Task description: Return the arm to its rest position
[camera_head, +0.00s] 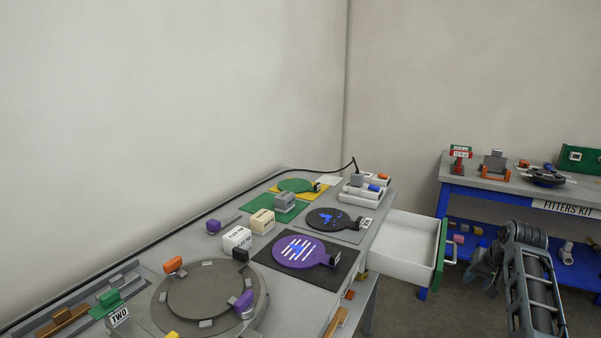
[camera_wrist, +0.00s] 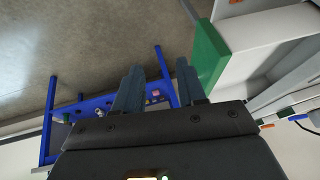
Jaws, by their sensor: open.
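My gripper (camera_wrist: 158,82) is open and empty in the wrist view, its two dark fingers spread apart. In the head view my arm is at the lower right, over the floor to the right of the open drawer. Its fingertips cannot be made out clearly there.
The grey cart top (camera_head: 195,251) holds a round turntable (camera_head: 211,290), a purple paddle (camera_head: 298,251), a black paddle (camera_head: 329,218) and several blocks. Grey floor (camera_head: 405,305) is clear below the drawer.

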